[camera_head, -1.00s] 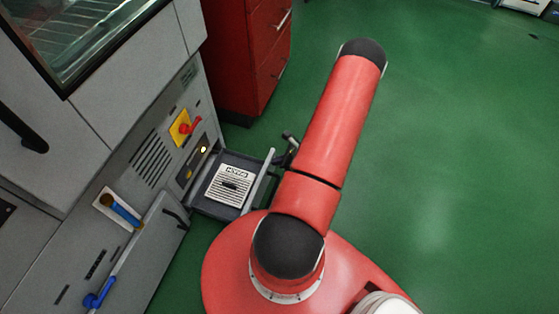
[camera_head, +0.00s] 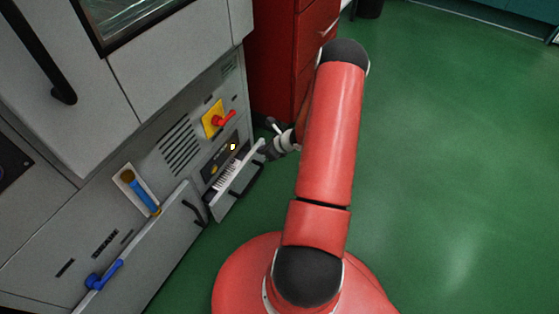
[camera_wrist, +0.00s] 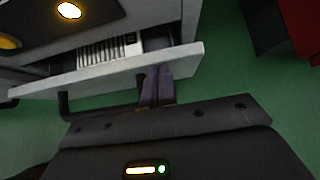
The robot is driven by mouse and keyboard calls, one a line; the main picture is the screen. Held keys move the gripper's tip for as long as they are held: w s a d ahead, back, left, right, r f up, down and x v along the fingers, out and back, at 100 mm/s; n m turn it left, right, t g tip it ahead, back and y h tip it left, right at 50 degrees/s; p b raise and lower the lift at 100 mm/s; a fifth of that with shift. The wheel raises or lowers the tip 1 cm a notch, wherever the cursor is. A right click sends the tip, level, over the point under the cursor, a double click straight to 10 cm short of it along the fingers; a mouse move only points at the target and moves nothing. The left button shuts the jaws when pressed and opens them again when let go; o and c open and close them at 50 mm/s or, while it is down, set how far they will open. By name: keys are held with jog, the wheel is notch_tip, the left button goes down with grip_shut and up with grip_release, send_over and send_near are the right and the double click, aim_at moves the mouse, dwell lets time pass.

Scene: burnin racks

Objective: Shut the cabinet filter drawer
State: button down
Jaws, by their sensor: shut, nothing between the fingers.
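The filter drawer (camera_head: 238,181) sits low in the grey cabinet (camera_head: 160,92), a short way out, with a strip of its white slatted filter (camera_head: 226,180) showing behind the front panel. In the wrist view the drawer front (camera_wrist: 110,72) runs across the picture, with a dark handle on its near side and the filter (camera_wrist: 108,52) behind it. My gripper (camera_wrist: 157,72) is shut and empty. Its fingertips are at the drawer front, right of the handle; they seem to touch it. In the head view my gripper (camera_head: 270,150) is at the drawer's right end, partly hidden by my arm.
A red drawer cabinet (camera_head: 285,60) stands just behind and right of the drawer. A yellow plate with a red switch (camera_head: 217,119) is above it. A lower panel with a black handle (camera_head: 160,240) and blue handles are to the left. Green floor is clear on the right.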

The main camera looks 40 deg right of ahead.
aim_at(254, 148)
jog(key=w, duration=0.1)
jog(key=w+a, duration=0.1)
jog(key=w+b, duration=0.1)
jog(key=shift+w+a, duration=0.25)
jog(key=shift+w, duration=0.1)
jog(key=shift+w+r, duration=0.1)
jog(key=shift+w, duration=0.15)
